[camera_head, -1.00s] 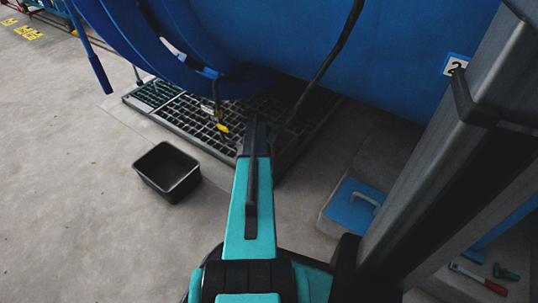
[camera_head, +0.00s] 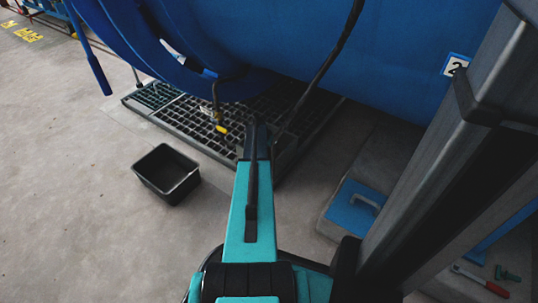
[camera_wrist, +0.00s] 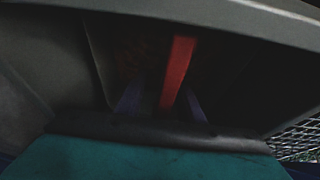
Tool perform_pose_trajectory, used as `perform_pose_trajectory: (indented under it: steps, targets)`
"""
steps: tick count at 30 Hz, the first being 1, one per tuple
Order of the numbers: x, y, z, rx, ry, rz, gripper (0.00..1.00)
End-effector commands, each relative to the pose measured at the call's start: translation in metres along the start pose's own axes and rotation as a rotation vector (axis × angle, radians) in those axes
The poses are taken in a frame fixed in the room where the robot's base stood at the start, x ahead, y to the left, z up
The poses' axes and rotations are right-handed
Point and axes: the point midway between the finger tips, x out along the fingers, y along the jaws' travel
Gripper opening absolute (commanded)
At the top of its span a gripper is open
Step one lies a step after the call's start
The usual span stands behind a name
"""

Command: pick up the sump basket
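I cannot make out the sump basket for certain in either view. In the head view my teal arm reaches out over the near edge of the floor grating (camera_head: 180,118), and its far end hides my gripper. The wrist view is very dark. A red bar (camera_wrist: 178,72) stands upright near its middle, with a dim purplish shape on each side. I cannot tell whether these shapes are my gripper's fingers or whether they touch the bar. A patch of metal mesh (camera_wrist: 297,140) shows at the lower right; I cannot tell what it belongs to.
A black open bin (camera_head: 166,174) stands on the floor left of the arm. The big blue vessel (camera_head: 400,55) hangs over the grating, with a dark hose (camera_head: 325,62) in front. A blue-topped box (camera_head: 352,208) is at right.

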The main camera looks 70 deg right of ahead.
Motion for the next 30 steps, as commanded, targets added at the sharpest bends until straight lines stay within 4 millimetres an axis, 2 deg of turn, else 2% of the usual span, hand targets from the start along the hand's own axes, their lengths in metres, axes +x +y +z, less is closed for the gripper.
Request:
perform_pose_trajectory:
  steps: [21, 23, 27, 30]
  targets:
    - [0.0037, -0.0007, 0.0021, -0.001, 0.0, 0.0, 0.34]
    - [0.0037, -0.0007, 0.0021, -0.001, 0.0, 0.0, 0.26]
    - [0.0037, -0.0007, 0.0022, -0.001, 0.0, 0.0, 0.02]
    - [0.0037, -0.0007, 0.0022, -0.001, 0.0, 0.0, 0.0]
